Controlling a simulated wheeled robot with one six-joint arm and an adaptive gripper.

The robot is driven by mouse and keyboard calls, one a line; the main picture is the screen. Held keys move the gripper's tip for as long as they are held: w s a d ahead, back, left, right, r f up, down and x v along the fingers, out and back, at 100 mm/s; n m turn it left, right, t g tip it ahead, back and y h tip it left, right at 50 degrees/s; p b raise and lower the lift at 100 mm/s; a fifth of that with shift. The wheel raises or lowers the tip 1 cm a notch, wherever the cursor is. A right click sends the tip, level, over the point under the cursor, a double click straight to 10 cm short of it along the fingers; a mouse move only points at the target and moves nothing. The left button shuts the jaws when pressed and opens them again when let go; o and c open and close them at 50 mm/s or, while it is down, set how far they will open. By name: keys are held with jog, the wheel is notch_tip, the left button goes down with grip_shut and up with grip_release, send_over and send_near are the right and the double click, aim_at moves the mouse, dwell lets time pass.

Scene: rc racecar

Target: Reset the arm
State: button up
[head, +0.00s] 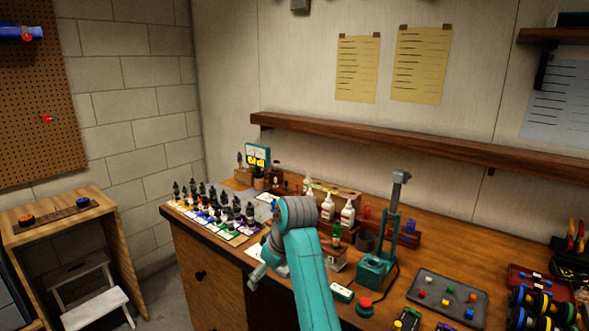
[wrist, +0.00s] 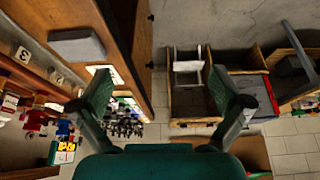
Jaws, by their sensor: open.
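My teal and grey arm (head: 308,270) reaches up from the bottom of the head view, in front of the workbench. My gripper (head: 257,272) shows only in part at the left of the arm, near the bench's front edge. In the wrist view my gripper (wrist: 158,75) has its two fingers spread wide apart, with nothing held between them. The workbench (head: 150,219) stands along the wall, and its edge also shows at the left of the wrist view.
Several small dark bottles (head: 210,200) stand at the bench's left end. A teal press (head: 375,270) and a grey tray (head: 446,297) with coloured pieces stand to the right.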

jog(key=s+d+f+m+t, duration=0.1)
jog(key=s+d+f, duration=0.1)
jog(key=f, duration=0.5)
jog(key=s+d+f+m+t, duration=0.1)
jog(key=s+d+f, duration=0.2)
jog(key=f, duration=0.5)
jog(key=s+d+f+m+t, duration=0.1)
jog(key=s+d+f, duration=0.1)
jog(key=f, duration=0.5)
jog(key=s+d+f+m+t+h, duration=0.1)
jog(key=s+d+f+m, duration=0.1)
jog(key=s+d+f, duration=0.45)
jog(key=s+d+f+m+t, duration=0.15)
jog(key=s+f, duration=0.25)
jog(key=s, duration=0.5)
jog(key=s+d+r+m+t, duration=0.1)
jog(key=s+d, duration=0.2)
jog(key=s, duration=0.4)
jog(key=s+d+r+t+h, duration=0.1)
jog(key=s+d, duration=0.1)
jog(key=s, duration=0.5)
jog(key=s+d+r+m+t, duration=0.1)
jog(key=s+d+t, duration=0.15)
jog(key=s, duration=0.45)
jog(key=s+d+r+m+t+h, duration=0.1)
jog(key=s+d+r, duration=0.1)
jog(key=s+r, duration=1.3)
jog(key=shift+s+d+r+m+t+h, duration=0.3)
jog(key=shift+s+r+m+t, duration=0.1)
jog(key=shift+r, duration=0.15)
